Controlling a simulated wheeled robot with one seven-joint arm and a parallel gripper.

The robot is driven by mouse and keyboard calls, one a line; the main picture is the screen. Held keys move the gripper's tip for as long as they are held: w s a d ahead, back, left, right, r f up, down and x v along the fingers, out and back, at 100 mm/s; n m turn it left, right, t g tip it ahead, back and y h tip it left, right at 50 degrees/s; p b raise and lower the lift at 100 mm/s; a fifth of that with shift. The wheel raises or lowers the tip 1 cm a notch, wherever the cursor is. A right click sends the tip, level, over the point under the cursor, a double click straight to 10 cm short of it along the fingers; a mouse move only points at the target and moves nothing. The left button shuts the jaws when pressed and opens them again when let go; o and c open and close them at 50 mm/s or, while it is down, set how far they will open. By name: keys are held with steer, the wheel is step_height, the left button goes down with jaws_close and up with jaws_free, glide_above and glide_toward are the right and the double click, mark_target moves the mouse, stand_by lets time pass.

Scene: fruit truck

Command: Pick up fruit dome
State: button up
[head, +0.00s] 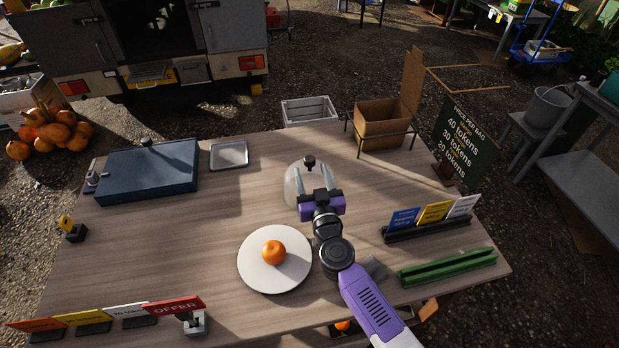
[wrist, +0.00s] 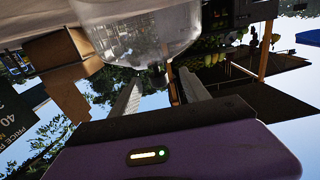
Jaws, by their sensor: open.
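The fruit dome (head: 291,184) is a clear dome with a black knob (head: 310,162) on top. It stands on the wooden table, right of the table's middle, partly hidden behind my gripper. In the wrist view the clear dome (wrist: 150,30) fills the upper middle. My gripper (head: 313,179) is open, with its two fingers pointing toward the dome's knob. In the wrist view the fingers (wrist: 158,95) reach toward the dome, apart from each other. I cannot tell whether they touch it.
An orange (head: 273,252) sits on a white round plate (head: 252,275) in front of the dome. A blue case (head: 148,172) and small metal tray (head: 229,155) are at the back left. A cardboard box (head: 382,125) is at the back right.

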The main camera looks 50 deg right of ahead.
steer(key=b+x, duration=0.1)
steer(key=x, duration=0.6)
steer(key=shift+w+d, duration=0.1)
steer(key=shift+d, duration=0.2)
steer(key=shift+c, duration=0.4)
jaws_close()
